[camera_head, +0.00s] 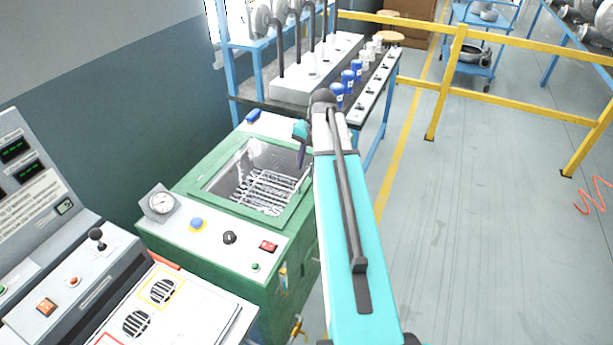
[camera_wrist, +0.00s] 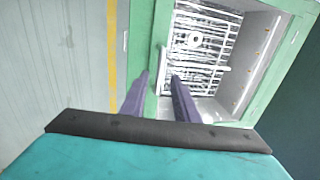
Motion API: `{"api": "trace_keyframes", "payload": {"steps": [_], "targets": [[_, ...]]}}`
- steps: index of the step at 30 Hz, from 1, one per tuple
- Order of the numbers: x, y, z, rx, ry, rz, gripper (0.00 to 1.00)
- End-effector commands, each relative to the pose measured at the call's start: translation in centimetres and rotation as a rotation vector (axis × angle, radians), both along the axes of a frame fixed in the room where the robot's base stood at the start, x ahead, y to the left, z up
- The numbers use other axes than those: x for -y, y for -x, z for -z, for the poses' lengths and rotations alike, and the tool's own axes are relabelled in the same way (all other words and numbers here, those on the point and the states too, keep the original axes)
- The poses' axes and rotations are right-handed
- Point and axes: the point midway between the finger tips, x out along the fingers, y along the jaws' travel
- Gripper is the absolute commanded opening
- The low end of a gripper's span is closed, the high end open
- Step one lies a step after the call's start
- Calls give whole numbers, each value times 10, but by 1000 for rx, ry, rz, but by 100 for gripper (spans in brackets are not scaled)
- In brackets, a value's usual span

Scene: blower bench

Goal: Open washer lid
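The washer (camera_head: 275,250) is a green box with a white front control panel. Its lid (camera_head: 222,167) looks flat and shut, a green frame around a clear pane with a metal rack (camera_head: 266,190) showing below. My gripper (camera_head: 303,158) is over the lid's right edge, partly hidden by my arm. In the wrist view, its two purple fingers (camera_wrist: 160,77) are apart, one on each side of a thin pale bar, likely the lid handle (camera_wrist: 161,82), beside the green frame (camera_wrist: 141,50). I cannot tell whether they touch it.
A gauge (camera_head: 161,202) and knobs sit on the washer's front panel. A control console (camera_head: 75,265) stands at the left. Behind is a bench with blue-capped bottles (camera_head: 347,80). A yellow railing (camera_head: 445,85) stands at the back right; the grey floor at right is mostly clear.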

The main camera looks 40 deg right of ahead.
Motion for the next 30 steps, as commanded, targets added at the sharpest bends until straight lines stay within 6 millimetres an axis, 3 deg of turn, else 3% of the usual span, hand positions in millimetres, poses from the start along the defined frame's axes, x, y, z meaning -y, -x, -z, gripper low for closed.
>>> {"api": "trace_keyframes", "payload": {"steps": [9, 24, 25, 30], "targets": [[-2, -4, 30, 0, 0, 1, 28], [-3, -6, 36, 0, 0, 2, 28], [-3, -6, 36, 0, 0, 2, 26], [-3, -5, 36, 0, 0, 2, 0]]}}
